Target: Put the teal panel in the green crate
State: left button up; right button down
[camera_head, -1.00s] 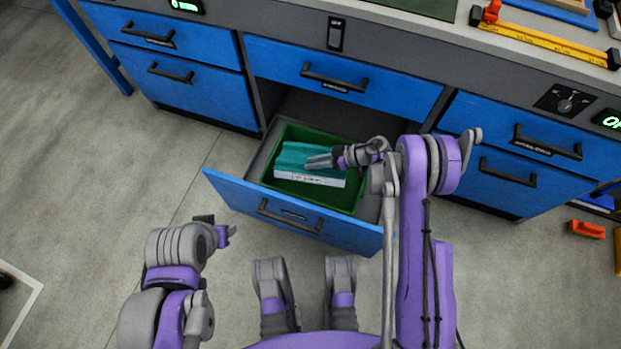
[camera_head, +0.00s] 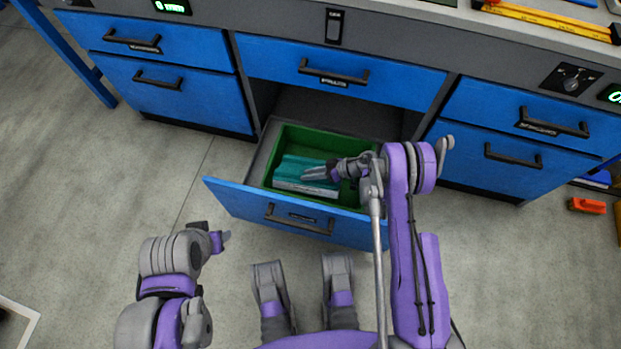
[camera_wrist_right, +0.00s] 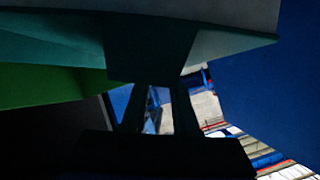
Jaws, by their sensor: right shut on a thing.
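The teal panel (camera_head: 302,168) has a pale front edge and lies inside the green crate (camera_head: 354,160), towards its left part. The crate sits in an open blue drawer. My right gripper (camera_head: 318,174) is shut on the panel at its right side. In the right wrist view the panel (camera_wrist_right: 50,42) fills the top, in shadow, with a strip of the green crate (camera_wrist_right: 45,85) below it. Whether the panel touches the crate floor is unclear. My left gripper (camera_head: 224,237) is left of the drawer, above the floor; its jaws are too small to read.
The open drawer's blue front (camera_head: 250,210) stands between the crate and my body. Closed blue drawers flank it. A yellow ruler (camera_head: 550,22) lies on the bench top. An orange thing (camera_head: 587,205) is on the floor at right.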

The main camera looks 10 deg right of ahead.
notch_tip(320, 180, down, 4)
jog(key=shift+r+b, duration=0.1)
jog(key=shift+b, duration=0.45)
jog(key=shift+r, duration=0.1)
jog(key=c, duration=0.7)
grip_release()
jog(key=p+v, duration=0.3)
jog(key=v, duration=0.9)
